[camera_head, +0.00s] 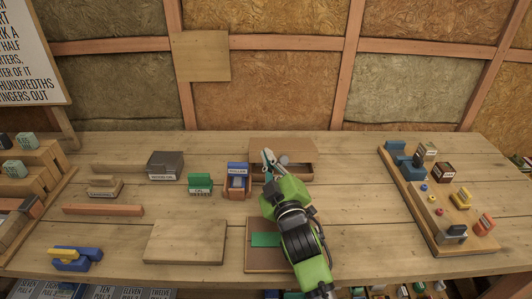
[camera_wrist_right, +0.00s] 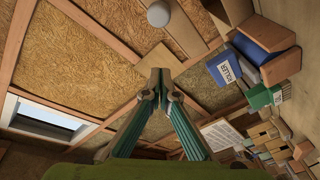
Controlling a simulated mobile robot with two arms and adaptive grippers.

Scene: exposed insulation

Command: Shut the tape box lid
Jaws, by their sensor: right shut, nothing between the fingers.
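A brown wooden box (camera_head: 304,171), which I take to be the tape box, stands at the back middle of the workbench. A brown panel that looks like its raised lid (camera_head: 292,146) shows along its back edge. A round grey knob (camera_head: 284,159) shows in front of this panel, and a grey ball-like knob also shows at the top of the right wrist view (camera_wrist_right: 159,14). My right gripper (camera_head: 268,157) is shut and empty at the box's left part, covering some of it. Its fingertips meet in the right wrist view (camera_wrist_right: 160,80). My left gripper is not in view.
A blue-topped wooden holder (camera_head: 238,183) and a green block (camera_head: 200,184) stand left of the box. A dark grey box (camera_head: 165,165) is farther left. A bare board (camera_head: 186,242) lies in front. A wooden tray of parts (camera_head: 425,205) is at right.

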